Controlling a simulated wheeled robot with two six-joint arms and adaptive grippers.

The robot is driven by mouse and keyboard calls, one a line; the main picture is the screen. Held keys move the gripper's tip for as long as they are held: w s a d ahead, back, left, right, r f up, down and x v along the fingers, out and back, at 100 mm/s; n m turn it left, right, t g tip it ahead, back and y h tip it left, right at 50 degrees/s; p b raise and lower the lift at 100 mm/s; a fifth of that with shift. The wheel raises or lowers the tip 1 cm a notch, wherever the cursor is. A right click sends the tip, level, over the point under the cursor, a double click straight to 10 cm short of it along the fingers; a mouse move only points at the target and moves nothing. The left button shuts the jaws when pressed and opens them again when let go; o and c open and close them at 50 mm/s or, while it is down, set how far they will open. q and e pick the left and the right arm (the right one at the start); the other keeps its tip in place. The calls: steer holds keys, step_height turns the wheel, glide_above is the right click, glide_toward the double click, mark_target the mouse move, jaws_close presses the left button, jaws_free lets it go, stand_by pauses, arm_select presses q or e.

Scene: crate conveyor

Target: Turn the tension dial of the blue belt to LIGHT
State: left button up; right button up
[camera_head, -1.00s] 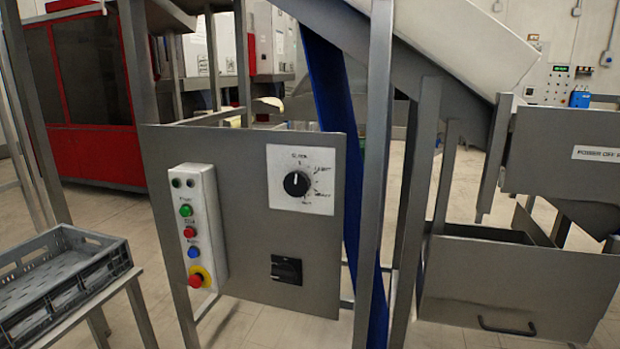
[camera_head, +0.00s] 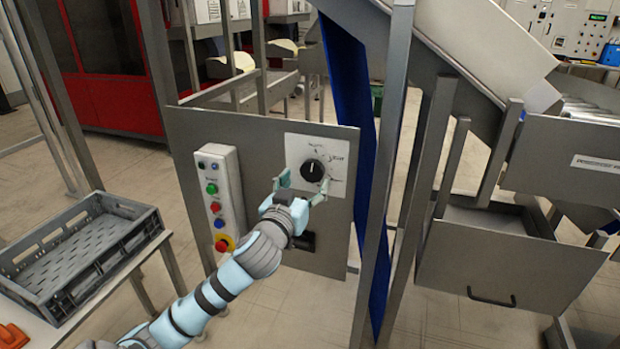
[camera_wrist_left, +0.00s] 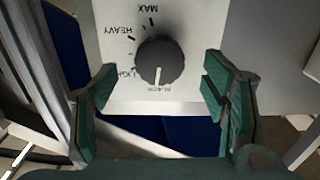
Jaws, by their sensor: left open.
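The tension dial (camera_head: 313,170) is a round black knob on a white plate (camera_head: 333,150) on the grey panel. In the left wrist view the knob (camera_wrist_left: 159,61) has a white pointer line aimed at SLACK; LIGHT is the adjacent mark, then HEAVY and MAX. My left gripper (camera_head: 302,186) is open in front of the dial. In the left wrist view its two green fingers (camera_wrist_left: 160,108) stand apart, with the knob ahead between their lines and not gripped. The blue belt (camera_head: 348,70) runs behind the panel's right side. My right gripper is not in view.
A button box (camera_head: 222,185) with a red stop button (camera_head: 222,245) stands out left of the dial. A black switch (camera_head: 302,242) is below it. A metal post (camera_head: 385,150) rises right of the panel. A grey crate (camera_head: 135,205) is at the left.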

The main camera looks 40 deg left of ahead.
mark_target(311, 174)
arm_select(q)
steer(key=x, duration=0.4)
steer(key=shift+w, duration=0.1)
steer(key=c, duration=1.2)
steer(key=shift+o, duration=0.2)
